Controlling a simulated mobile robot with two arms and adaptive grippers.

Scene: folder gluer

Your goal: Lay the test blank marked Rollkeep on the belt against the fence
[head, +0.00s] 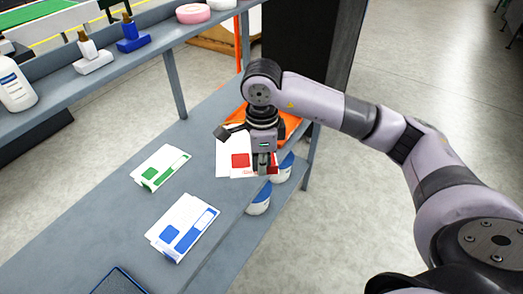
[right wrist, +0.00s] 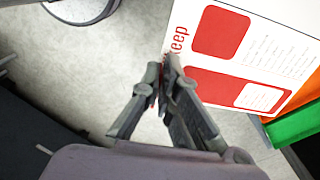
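The red-printed white blank (head: 238,160) is at the far end of the grey bench, below my right gripper (head: 263,168). In the right wrist view the blank (right wrist: 228,62) shows red panels and the letters "keep"; the rest of the word is out of view. The fingertips of my right gripper (right wrist: 163,78) are close together on its lettered edge, pinching it. I cannot tell whether the blank is clear of the bench. A green belt-like surface (head: 45,10) shows at the top left; I cannot make out a fence. My left gripper is not in view.
Green-printed blanks (head: 160,168) and blue-printed blanks (head: 183,226) lie on the bench (head: 105,215). An orange tray (head: 292,124) is behind the arm. Blue-and-white tubs (head: 259,199) stand below the bench edge. A raised shelf (head: 110,68) carries bottles. Open floor lies to the right.

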